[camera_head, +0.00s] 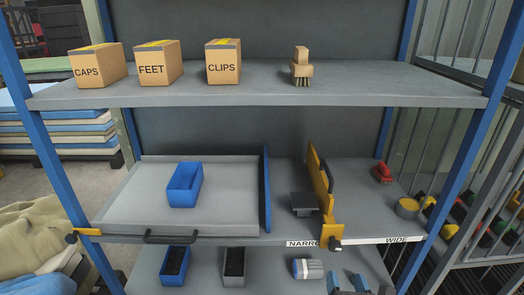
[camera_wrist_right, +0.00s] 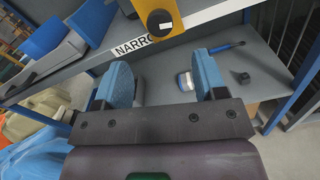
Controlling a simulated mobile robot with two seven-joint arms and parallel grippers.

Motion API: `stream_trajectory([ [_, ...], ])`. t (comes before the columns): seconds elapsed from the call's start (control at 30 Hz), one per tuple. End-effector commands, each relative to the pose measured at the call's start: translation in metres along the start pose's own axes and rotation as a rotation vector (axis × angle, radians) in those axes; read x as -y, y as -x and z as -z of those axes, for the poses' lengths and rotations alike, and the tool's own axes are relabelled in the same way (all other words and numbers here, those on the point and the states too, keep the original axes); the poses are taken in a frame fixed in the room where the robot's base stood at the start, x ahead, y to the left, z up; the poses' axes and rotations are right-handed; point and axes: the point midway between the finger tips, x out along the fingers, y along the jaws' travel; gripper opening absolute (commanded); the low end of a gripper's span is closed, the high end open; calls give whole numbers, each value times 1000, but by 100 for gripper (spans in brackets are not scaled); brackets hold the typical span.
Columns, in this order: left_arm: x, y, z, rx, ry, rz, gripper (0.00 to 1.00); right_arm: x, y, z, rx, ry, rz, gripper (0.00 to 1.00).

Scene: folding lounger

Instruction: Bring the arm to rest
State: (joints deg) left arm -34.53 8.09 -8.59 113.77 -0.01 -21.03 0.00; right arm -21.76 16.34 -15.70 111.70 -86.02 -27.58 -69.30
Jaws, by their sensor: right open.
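My right gripper (camera_head: 347,284) shows at the bottom edge of the head view, right of centre, in front of the lower shelf. Only its blue fingertips and a bit of dark body show there. In the right wrist view the gripper (camera_wrist_right: 164,78) has its two blue fingers wide apart, with nothing between them. Past the fingers lies the lower shelf (camera_wrist_right: 165,107) with a small white and blue-grey cylinder (camera_wrist_right: 185,81) on it. My left gripper is in neither view.
The middle shelf's front edge, with a yellow divider (camera_head: 327,205) and its dark knob (camera_head: 335,244), is above the gripper. A tray (camera_head: 130,205) holds a blue bin (camera_head: 185,185). Lower bins (camera_head: 234,268) stand left. Boxes (camera_head: 158,65) line the top shelf.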

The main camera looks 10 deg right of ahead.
Motion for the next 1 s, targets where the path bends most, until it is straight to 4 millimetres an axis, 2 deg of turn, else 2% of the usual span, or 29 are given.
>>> stream_trajectory([
  [0.17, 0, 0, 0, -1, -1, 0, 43, 0, 0, 0, -2, -78, -2, 65],
  [0.27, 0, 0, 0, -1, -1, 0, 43, 0, 0, 4, -27, -236, 2, 65],
  [0.57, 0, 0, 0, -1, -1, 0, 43, 3, 4, 30, -183, -1056, 111, 65],
  [0.77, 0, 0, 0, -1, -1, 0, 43, 5, 17, 50, -267, -1613, 257, 65],
  [1.0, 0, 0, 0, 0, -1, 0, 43, 7, 43, 72, -312, -2228, 486, 65],
])
